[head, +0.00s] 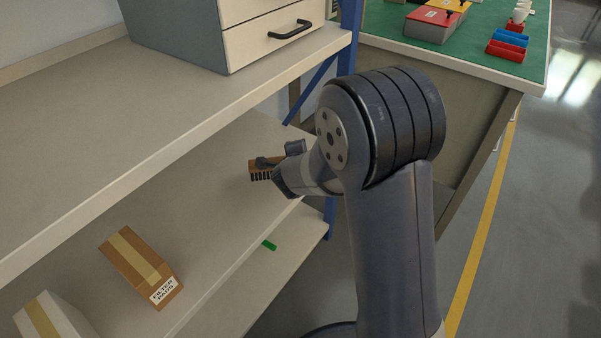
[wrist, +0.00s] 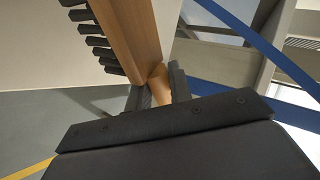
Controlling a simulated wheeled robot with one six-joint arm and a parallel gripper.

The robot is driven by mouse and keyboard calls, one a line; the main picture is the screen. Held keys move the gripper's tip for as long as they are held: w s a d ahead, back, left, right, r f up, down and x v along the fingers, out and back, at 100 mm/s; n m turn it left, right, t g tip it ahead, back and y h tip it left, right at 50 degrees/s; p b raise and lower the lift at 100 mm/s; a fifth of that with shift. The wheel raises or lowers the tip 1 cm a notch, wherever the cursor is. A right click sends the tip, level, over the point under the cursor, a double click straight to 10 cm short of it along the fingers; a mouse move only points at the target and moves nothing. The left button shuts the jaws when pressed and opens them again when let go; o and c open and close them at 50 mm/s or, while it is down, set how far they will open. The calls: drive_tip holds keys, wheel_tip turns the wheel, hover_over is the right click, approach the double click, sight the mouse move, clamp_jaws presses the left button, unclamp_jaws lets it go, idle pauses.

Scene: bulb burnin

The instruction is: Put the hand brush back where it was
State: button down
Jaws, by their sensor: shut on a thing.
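The hand brush (head: 259,170) has a brown wooden body and dark bristle tufts. In the head view it is at the tip of my gripper (head: 277,173), over the middle shelf board below the top board. In the wrist view the brush (wrist: 132,38) extends up from between the fingers, with its bristles on the left side. My gripper (wrist: 160,88) is shut on its narrow wooden handle. I cannot tell whether the brush touches the shelf. Part of the handle is hidden by the fingers.
A cardboard box (head: 140,267) and a pale taped box (head: 50,318) stand on the middle shelf (head: 215,215), front left. A small green piece (head: 269,245) lies lower down. A drawer cabinet (head: 235,35) is on the top board. A blue post (head: 347,40) stands right; a green-topped bench (head: 460,45) is beyond.

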drive_tip(key=shift+f+b, duration=1.05)
drive_tip(key=shift+f, duration=0.8)
drive_tip(key=shift+f, duration=0.1)
drive_tip(key=c, duration=1.3)
unclamp_jaws()
drive_tip(key=shift+r, duration=0.25)
drive_tip(key=p+v, duration=0.4)
drive_tip(key=v, duration=0.8)
drive_tip(key=shift+s+f, duration=0.1)
drive_tip(key=shift+f, duration=0.1)
